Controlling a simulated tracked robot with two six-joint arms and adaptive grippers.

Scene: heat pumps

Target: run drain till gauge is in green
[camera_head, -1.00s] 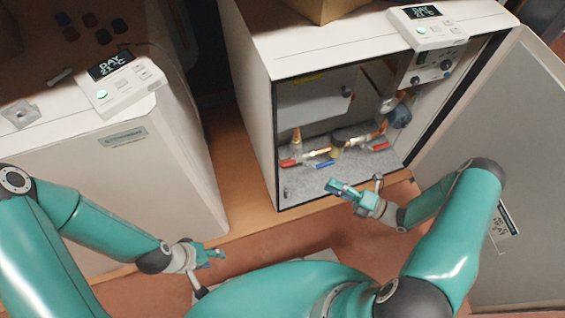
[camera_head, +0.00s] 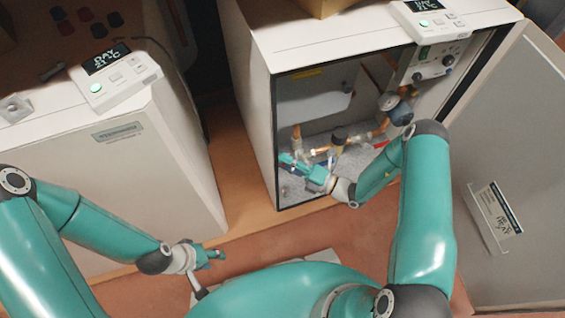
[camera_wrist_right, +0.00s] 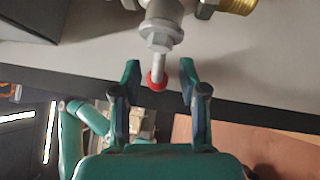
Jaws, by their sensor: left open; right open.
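The open heat pump cabinet (camera_head: 262,130) holds copper pipes and valves low down. My right gripper (camera_head: 290,164) is inside at the lower left, in front of the left valve, and hides its red handle in the head view. In the right wrist view, a red-tipped handle (camera_wrist_right: 157,80) hangs below a metal valve body (camera_wrist_right: 160,32). It lies between the two open fingers of my right gripper (camera_wrist_right: 160,76), with a gap on each side. A round gauge-like part (camera_head: 388,101) is on the pipe at right; its reading is too small to tell. My left gripper (camera_head: 212,255) is open and empty outside.
Another red handle (camera_head: 380,144) is further right on the pipework. The cabinet door (camera_head: 495,150) stands open at right. A second white unit (camera_head: 150,180) stands at left. Thermostat displays (camera_head: 430,20) sit on top of the units.

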